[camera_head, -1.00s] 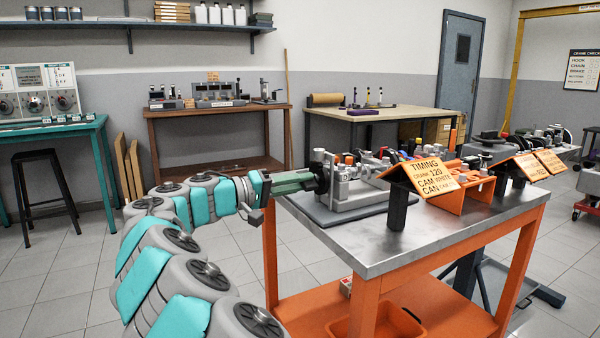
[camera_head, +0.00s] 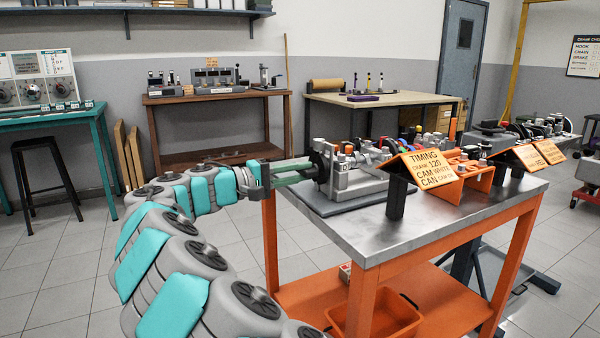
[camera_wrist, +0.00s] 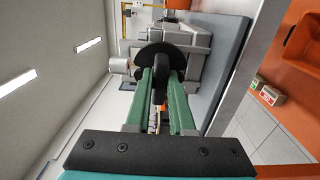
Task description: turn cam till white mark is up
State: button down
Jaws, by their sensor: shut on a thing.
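The grey engine unit (camera_head: 345,182) stands on a dark base plate on the steel-topped bench. A dark disc (camera_head: 319,162) faces left at its end; it shows as a black round plate in the wrist view (camera_wrist: 181,58). My gripper (camera_head: 312,166) reaches in from the left, with its green fingers level at this disc. In the wrist view my gripper (camera_wrist: 160,82) is shut on a dark grip piece (camera_wrist: 159,93) in front of the disc. I cannot make out a white mark on the disc. The cam itself is not clearly told apart from the disc.
An orange sign reading TIMING (camera_head: 424,168) stands on a black post at the bench's front. Orange holders (camera_head: 470,180) and another sign sit to the right. The bench's steel top (camera_head: 380,230) is bare at the front. An orange bin (camera_head: 375,318) is below.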

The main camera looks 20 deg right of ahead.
jog(key=c, duration=0.8)
grip_release()
jog(key=a+b, duration=0.1)
jog(key=a, duration=0.6)
jog(key=shift+s+a, duration=0.1)
jog(key=shift+a, duration=0.3)
